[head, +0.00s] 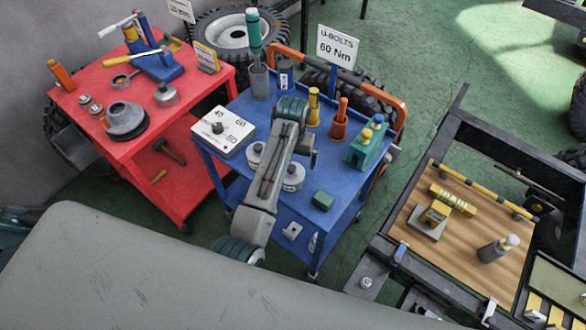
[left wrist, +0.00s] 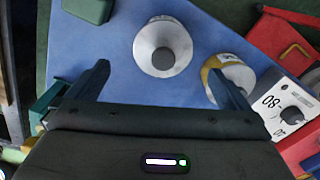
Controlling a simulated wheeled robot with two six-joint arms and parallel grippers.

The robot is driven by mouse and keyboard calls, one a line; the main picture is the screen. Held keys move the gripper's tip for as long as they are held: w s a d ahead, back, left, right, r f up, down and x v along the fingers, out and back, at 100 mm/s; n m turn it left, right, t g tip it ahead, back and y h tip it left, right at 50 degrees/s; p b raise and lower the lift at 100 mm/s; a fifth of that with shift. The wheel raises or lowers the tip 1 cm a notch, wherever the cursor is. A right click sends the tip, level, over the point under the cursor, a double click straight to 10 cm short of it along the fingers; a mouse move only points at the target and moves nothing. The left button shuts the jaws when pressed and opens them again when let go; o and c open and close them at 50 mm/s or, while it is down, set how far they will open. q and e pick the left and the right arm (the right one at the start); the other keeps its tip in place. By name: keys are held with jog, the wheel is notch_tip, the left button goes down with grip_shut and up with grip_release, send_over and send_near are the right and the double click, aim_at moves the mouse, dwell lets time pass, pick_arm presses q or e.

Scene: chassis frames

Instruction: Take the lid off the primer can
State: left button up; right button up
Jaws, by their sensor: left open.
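The other can (head: 255,155), with a yellow band, shows partly behind a finger in the left wrist view (left wrist: 232,72). I cannot read which is primer. My left gripper (left wrist: 158,72) is open and empty above the cart, the right-hand can appearing just beyond and between its fingertips. In the head view my arm partly hides both cans. My right gripper is not in view.
A white dial box (head: 223,131), a green block (head: 323,200), a grey cup (head: 260,82), an orange holder (head: 339,122) and a green rack (head: 366,145) crowd the cart. A red cart (head: 150,140) stands left; a chassis frame with a wooden board (head: 470,235) is right.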

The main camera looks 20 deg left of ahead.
pick_arm(q)
jog(key=shift+a+f+p, duration=0.1)
jog(key=shift+f+p, duration=0.2)
jog(key=shift+f, duration=0.25)
notch_tip(320, 180, down, 4)
jog(key=shift+a+f+p, duration=0.15)
jog(key=shift+p, duration=0.9)
jog(key=shift+w+f, duration=0.1)
jog(key=shift+f, duration=0.2)
jog(key=c, duration=0.9)
jog(key=shift+c, duration=0.3)
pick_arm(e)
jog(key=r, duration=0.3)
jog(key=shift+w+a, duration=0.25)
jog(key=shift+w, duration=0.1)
pick_arm(q)
jog(key=shift+r, duration=0.1)
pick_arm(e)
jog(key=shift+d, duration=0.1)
